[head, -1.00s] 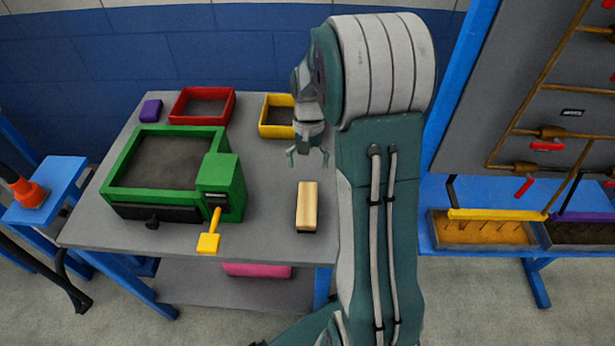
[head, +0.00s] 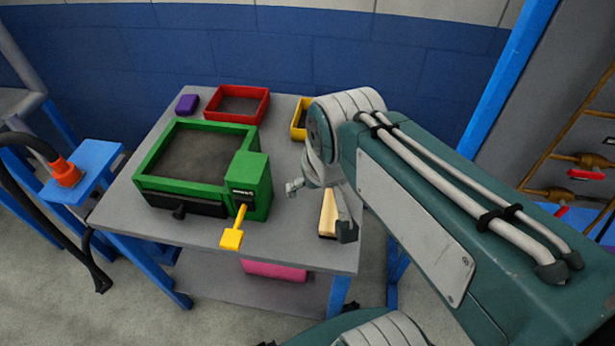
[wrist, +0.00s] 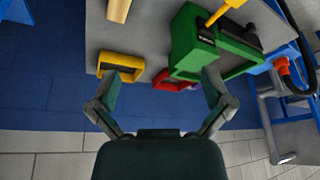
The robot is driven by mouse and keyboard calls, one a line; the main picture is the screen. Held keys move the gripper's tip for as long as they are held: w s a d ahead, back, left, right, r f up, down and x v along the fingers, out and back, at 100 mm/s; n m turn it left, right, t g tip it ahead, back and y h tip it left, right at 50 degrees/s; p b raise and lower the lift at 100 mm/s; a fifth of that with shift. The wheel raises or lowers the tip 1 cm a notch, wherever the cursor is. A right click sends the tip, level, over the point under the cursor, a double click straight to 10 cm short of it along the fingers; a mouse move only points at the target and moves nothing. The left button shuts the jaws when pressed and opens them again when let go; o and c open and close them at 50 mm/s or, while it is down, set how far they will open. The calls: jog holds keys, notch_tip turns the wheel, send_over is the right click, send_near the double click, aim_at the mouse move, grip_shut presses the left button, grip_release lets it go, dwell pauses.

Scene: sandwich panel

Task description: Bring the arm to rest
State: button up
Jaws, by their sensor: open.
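My gripper (head: 320,212) is in the head view at the right part of the grey table (head: 205,275). Its two fingers are spread apart with nothing between them. One finger overlaps the wooden block (head: 328,210) in the picture; I cannot tell whether they touch. In the wrist view my gripper (wrist: 160,85) is also open and empty, its fingers framing the space below the yellow tray (wrist: 122,60) and the green box (wrist: 185,42). My arm is folded, with a large link crossing the right side of the head view.
The green box with a yellow lever (head: 233,238) stands on the table. A red tray (head: 238,120) and a purple block (head: 187,103) sit behind it. A blue stand (head: 95,160) with an orange part is at left. A pipe panel (head: 580,110) stands at right. A blue wall is behind.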

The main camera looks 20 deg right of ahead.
jog(key=shift+s+a+r+n+t, duration=0.15)
jog(key=shift+s+a+n+t, duration=0.15)
jog(key=shift+s, duration=0.45)
jog(key=shift+s+a+r+n+t, duration=0.1)
jog(key=shift+s+a+n+t, duration=0.15)
jog(key=shift+s, duration=0.45)
